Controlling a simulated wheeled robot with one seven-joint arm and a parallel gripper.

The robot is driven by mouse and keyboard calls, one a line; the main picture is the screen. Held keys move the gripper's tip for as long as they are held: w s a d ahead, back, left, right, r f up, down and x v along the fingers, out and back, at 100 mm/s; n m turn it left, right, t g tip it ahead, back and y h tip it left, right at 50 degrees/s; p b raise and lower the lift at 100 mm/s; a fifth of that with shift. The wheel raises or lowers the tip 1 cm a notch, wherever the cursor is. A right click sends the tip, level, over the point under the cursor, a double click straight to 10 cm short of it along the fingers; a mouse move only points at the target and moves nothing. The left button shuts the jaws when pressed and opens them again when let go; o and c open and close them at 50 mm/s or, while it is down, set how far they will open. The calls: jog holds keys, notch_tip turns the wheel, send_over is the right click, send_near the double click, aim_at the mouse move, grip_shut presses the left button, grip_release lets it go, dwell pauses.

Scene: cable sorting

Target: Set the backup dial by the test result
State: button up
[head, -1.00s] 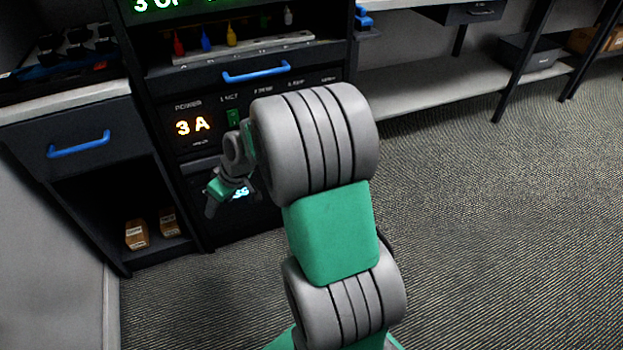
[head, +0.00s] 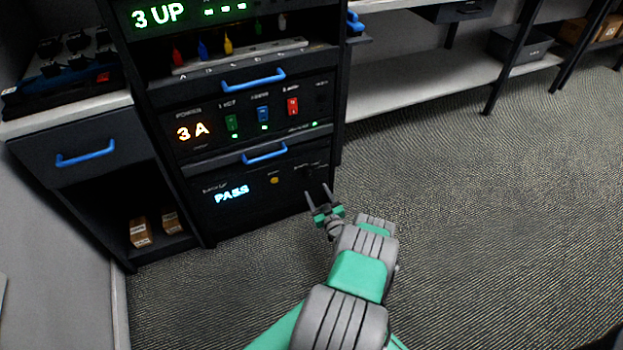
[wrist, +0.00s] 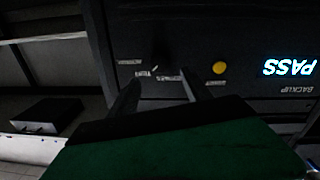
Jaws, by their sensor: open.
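The backup panel (head: 225,215) is the lowest panel of the dark rack. Its display reads PASS (head: 232,193) in pale blue, with a yellow button (head: 274,181) to its right. The wrist view shows the panel upside down, with the PASS display (wrist: 289,67) at the right and the yellow button (wrist: 219,68) beside it. A dark round dial (wrist: 163,52) with small labels under it shows dimly there; its setting cannot be read. My gripper (head: 319,193) is open and empty, its fingers pointing at the panel's right end; in the wrist view its fingertips (wrist: 157,82) straddle the dial's area without visible contact.
Above is the power panel (head: 217,150) reading 3 A, with green, blue and red switches. Blue handles (head: 265,153) stick out from the rack. A drawer cabinet (head: 70,178) stands left, with small boxes on its shelf. Open carpet (head: 470,220) lies to the right.

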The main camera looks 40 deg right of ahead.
aim_at(309, 176)
jog(key=b+x, duration=0.2)
jog(key=x, duration=0.4)
jog(key=shift+w+d+f+b, duration=0.15)
jog(key=shift+w+d+b, duration=0.1)
jog(key=shift+w+b, duration=0.1)
jog(key=shift+w+d, duration=0.15)
jog(key=shift+w, duration=0.25)
grip_shut()
